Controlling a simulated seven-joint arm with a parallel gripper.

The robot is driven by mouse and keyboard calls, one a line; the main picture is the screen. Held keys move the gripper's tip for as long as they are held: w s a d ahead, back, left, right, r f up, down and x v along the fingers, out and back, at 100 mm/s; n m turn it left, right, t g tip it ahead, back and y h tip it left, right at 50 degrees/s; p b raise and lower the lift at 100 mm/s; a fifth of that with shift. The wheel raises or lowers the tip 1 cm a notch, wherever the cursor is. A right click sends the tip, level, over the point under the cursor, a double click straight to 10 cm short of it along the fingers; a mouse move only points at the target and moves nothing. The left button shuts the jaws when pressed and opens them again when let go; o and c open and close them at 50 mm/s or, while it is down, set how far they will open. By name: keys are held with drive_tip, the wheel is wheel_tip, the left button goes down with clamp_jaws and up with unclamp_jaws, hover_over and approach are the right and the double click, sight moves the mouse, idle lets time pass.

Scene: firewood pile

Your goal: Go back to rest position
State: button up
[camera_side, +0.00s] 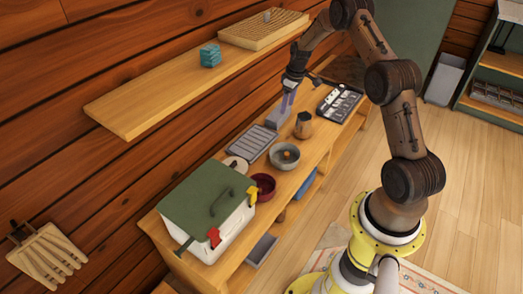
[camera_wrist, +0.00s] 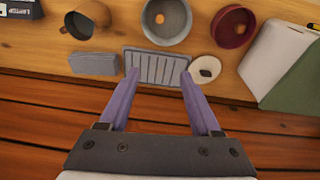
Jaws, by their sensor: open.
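My gripper (camera_wrist: 160,75) is open, with two purple fingers spread apart and nothing between them in the wrist view. In that view its fingertips overlap the near corners of a grey ribbed tray (camera_wrist: 156,66); I cannot tell whether they touch it. In the side view my gripper (camera_side: 287,101) points down above the back of the wooden bench (camera_side: 318,150), close to a grey block (camera_side: 272,119). The ribbed tray (camera_side: 251,143) lies on the bench just nearer the camera. The block (camera_wrist: 95,64) shows left of the tray in the wrist view.
A brown mug (camera_side: 303,125), a grey bowl (camera_side: 285,156) with an orange item, a dark red bowl (camera_side: 263,186) and a white cooler with a green lid (camera_side: 205,190) stand on the bench. A wall shelf (camera_side: 170,90) holding a teal cube (camera_side: 210,55) is above left.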

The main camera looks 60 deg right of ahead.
drive_tip(key=w+a+r+n+t, duration=0.1)
drive_tip(key=w+a+r, duration=0.1)
drive_tip(key=r, duration=0.3)
drive_tip(key=w+a+r+t, duration=0.1)
drive_tip(key=w+a+r, duration=0.15)
drive_tip(key=r, duration=0.35)
drive_tip(key=s+a+r+n+t, duration=0.1)
drive_tip(key=s+a+r, duration=0.2)
drive_tip(key=a+r, duration=0.55)
drive_tip(key=s+a+r+n+t, duration=0.1)
drive_tip(key=s+a+r, duration=0.2)
drive_tip(key=a+r, duration=0.55)
drive_tip(key=s+a+r+t, duration=0.1)
drive_tip(key=s+a+r, duration=0.2)
drive_tip(key=s+a, duration=0.35)
drive_tip(key=s+a+r, duration=0.3)
drive_tip(key=s, duration=0.7)
drive_tip(key=s+a+f+m+g, duration=0.1)
drive_tip(key=s+f+m, duration=0.2)
drive_tip(key=s+f, duration=0.4)
drive_tip(key=s, duration=0.4)
drive_tip(key=shift+s+m, duration=0.15)
drive_tip(key=shift+m, duration=0.15)
